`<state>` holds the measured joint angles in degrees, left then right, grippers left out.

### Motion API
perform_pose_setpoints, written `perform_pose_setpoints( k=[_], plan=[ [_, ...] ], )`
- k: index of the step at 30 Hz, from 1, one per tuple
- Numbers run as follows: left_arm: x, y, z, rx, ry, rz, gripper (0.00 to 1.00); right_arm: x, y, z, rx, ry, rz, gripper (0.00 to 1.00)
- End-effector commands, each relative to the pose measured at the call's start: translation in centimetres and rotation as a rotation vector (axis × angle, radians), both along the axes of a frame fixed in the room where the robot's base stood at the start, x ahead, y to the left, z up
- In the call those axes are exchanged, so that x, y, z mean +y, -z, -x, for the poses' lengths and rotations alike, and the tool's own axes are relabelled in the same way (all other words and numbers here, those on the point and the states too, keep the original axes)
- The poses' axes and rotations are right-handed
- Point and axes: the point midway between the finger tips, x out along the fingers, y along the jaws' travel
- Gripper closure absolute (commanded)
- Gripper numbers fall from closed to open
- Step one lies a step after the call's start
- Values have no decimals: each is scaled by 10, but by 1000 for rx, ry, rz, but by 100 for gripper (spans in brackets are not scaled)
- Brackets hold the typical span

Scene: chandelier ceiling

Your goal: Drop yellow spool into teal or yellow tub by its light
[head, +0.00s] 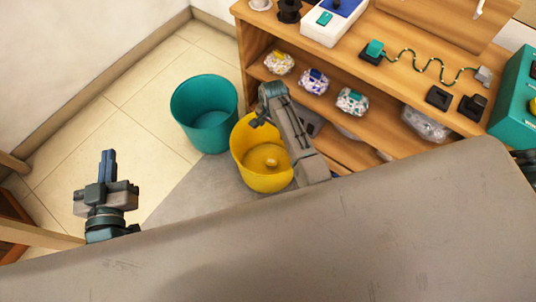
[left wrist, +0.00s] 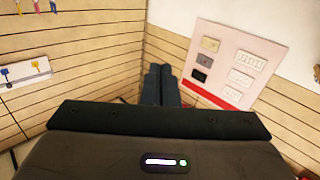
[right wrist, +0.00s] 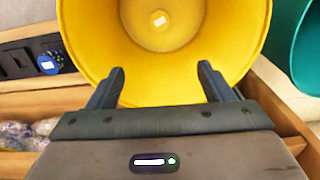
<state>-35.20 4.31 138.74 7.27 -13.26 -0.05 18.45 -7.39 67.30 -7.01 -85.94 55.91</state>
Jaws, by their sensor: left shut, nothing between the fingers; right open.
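The yellow tub (head: 240,150) stands on the floor beside the shelf, with the teal tub (head: 207,125) to its left. A small yellow thing (head: 271,162), apparently the spool, lies on the yellow tub's floor. In the right wrist view a pale patch (right wrist: 160,20) shows inside that tub (right wrist: 85,30). My right gripper (right wrist: 162,80) is open and empty, over the tub's near rim. In the head view this gripper (head: 260,117) partly covers the tub. My left gripper (head: 108,158) is shut and empty, pointing up, well left of the tubs.
The wooden shelf (head: 352,70) holds several wrapped bundles (head: 314,81). On top are a white box (head: 330,22), a coiled green cable (head: 430,65) and a teal box (head: 515,95). A grey surface (head: 350,230) fills the foreground. Tiled floor (head: 150,90) is clear left of the tubs.

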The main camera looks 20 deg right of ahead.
Motion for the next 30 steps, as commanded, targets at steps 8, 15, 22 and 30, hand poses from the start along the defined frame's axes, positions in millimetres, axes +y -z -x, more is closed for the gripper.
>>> perform_pose_setpoints(
  k=[8,15,22,30],
  plan=[
    [-5,51,25,289,19,19,100,0,-32,0,-2,0,-1,26],
    [-12,96,62,567,44,37,100,1,-64,0,-2,0,-1,26],
    [-14,112,83,721,59,28,100,1,-93,0,-2,0,-1,26],
    [-13,112,84,752,60,11,100,0,-105,0,1,0,-1,26]
  ],
)
